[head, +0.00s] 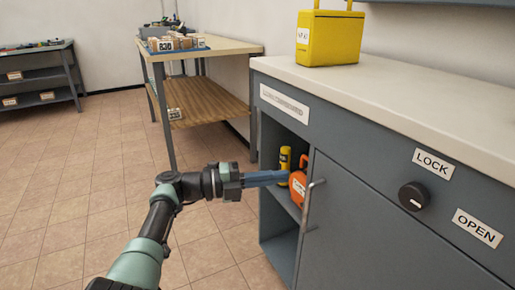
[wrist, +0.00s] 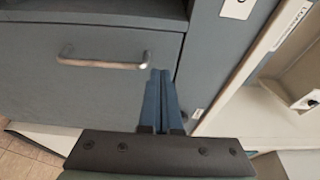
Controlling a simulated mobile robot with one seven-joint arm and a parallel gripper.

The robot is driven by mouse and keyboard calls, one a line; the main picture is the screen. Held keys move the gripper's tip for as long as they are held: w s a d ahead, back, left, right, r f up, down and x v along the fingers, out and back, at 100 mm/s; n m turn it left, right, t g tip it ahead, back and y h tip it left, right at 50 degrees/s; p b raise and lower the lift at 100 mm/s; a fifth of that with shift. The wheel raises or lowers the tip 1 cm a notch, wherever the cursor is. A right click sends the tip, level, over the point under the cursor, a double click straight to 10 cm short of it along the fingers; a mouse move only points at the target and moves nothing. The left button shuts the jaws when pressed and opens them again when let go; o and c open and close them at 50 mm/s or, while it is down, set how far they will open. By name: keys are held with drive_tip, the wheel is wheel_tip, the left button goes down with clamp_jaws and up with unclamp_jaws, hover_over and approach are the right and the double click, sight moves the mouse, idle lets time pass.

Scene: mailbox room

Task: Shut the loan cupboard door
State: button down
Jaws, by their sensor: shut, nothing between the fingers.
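The grey loan cupboard (head: 285,92) stands at the right under a pale worktop. Its door (head: 370,235) covers the right part of the front, and the left part is open. The door's upright metal handle (head: 308,208) is near its left edge. My gripper (head: 286,176) is shut and empty, with blue fingers pointing at the opening, left of the handle in the picture. In the wrist view, the shut fingers (wrist: 160,73) are beside the handle (wrist: 100,63), apart from it in the picture. I cannot tell whether the fingertips touch the door.
An orange object (head: 298,187) and a yellow one (head: 285,160) stand on the inner shelf. A black knob (head: 412,196) sits between LOCK and OPEN labels. A yellow box (head: 329,38) is on the worktop. A wooden table (head: 215,98) stands behind; the tiled floor at left is clear.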

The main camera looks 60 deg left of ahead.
drive_tip(key=s+a+b, duration=0.1)
drive_tip(key=b, duration=0.2)
drive_tip(key=s+a+b, duration=0.1)
drive_tip(key=a+b, duration=0.1)
drive_tip(key=b, duration=0.1)
drive_tip(key=shift+s+a+f, duration=0.1)
drive_tip(key=shift+s+f, duration=0.05)
drive_tip(key=shift+s, duration=0.05)
drive_tip(key=shift+s, duration=0.1)
